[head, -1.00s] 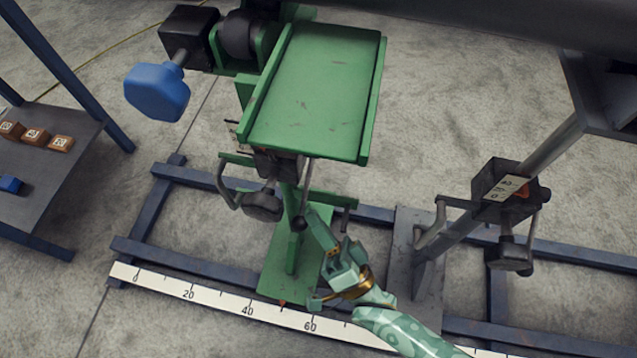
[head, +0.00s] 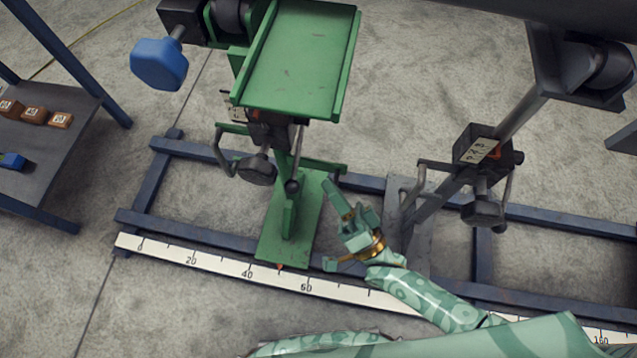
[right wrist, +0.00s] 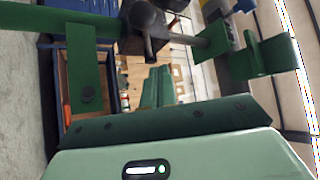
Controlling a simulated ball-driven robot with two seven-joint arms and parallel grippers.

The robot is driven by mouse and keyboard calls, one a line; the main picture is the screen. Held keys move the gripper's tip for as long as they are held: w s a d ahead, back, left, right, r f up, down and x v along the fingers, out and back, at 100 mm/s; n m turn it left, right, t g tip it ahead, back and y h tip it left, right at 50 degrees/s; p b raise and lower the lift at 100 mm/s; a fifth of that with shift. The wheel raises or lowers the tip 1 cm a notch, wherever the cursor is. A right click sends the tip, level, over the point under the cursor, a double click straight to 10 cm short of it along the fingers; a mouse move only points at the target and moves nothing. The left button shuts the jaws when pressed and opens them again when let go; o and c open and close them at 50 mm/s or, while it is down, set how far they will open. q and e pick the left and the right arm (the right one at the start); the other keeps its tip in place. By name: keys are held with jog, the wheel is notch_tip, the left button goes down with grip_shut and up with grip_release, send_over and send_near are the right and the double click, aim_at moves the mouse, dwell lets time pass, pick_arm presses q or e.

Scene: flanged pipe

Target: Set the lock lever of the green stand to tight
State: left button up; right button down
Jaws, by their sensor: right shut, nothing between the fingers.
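The green stand (head: 290,215) has a flat tray (head: 298,62) on top and a post rising from a green base plate. Its lock lever (head: 297,150) is a thin rod hanging down from the dark clamp under the tray, with a dark ball knob (head: 292,187) at its lower end. My right gripper (head: 330,187) is shut and empty. Its fingertips are right of the knob, with a visible gap. The shut fingers also show in the right wrist view (right wrist: 158,88), below a dark round part that I cannot surely identify. My left gripper is out of view.
A blue handwheel (head: 159,63) sticks out left of the tray. A grey stand (head: 480,165) with its own clamp is at the right. A numbered scale strip (head: 215,268) runs along the blue floor frame. A side table (head: 40,165) holds small blocks.

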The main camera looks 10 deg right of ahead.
pick_arm(q)
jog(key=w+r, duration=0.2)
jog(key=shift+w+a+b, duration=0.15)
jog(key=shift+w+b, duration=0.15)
jog(key=shift+b, duration=0.05)
pick_arm(e)
jog(key=d+f, duration=0.2)
jog(key=f, duration=0.1)
jog(key=d+f, duration=0.1)
jog(key=d, duration=0.1)
jog(key=shift+s+f, duration=0.15)
jog(key=shift+s, duration=0.2)
jog(key=shift+f, duration=0.1)
